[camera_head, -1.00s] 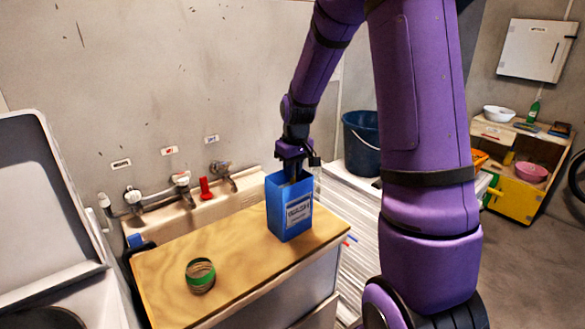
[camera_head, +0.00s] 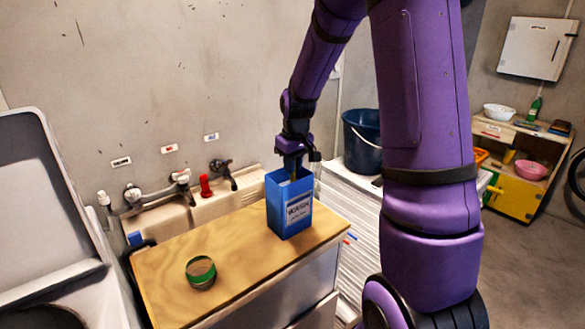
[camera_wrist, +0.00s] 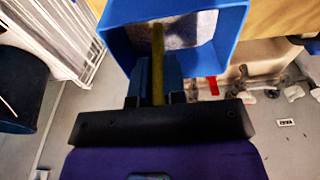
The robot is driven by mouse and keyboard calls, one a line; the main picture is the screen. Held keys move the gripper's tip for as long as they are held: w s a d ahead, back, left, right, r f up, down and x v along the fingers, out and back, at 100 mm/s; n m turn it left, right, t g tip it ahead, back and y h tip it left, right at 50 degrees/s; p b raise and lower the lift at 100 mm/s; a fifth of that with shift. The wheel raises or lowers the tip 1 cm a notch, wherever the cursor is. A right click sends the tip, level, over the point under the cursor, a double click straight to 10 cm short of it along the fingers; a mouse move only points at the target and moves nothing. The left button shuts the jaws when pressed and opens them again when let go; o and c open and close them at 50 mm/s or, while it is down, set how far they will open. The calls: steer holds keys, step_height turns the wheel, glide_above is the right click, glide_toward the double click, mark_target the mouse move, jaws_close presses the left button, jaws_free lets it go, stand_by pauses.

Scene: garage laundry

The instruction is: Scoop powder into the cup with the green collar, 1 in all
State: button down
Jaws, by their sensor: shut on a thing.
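The blue powder box (camera_head: 290,208) stands upright and open-topped on the wooden counter. The cup with the green collar (camera_head: 201,272) stands on the same counter, to the left and nearer the front. My gripper (camera_head: 292,168) is above and at the mouth of the box. In the wrist view my gripper (camera_wrist: 157,88) is shut on a thin yellowish handle (camera_wrist: 158,60), which reaches down into the box (camera_wrist: 234,30). Pale powder (camera_wrist: 188,30) shows inside. The scoop's bowl end cannot be made out.
The wooden counter (camera_head: 235,262) is clear between the box and the cup. A sink with taps (camera_head: 182,178) lies behind it. A dark blue bucket (camera_head: 362,140) stands behind on the right. An open-lidded washer (camera_head: 45,215) is at the left.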

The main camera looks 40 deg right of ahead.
steer(key=shift+r, duration=6.5)
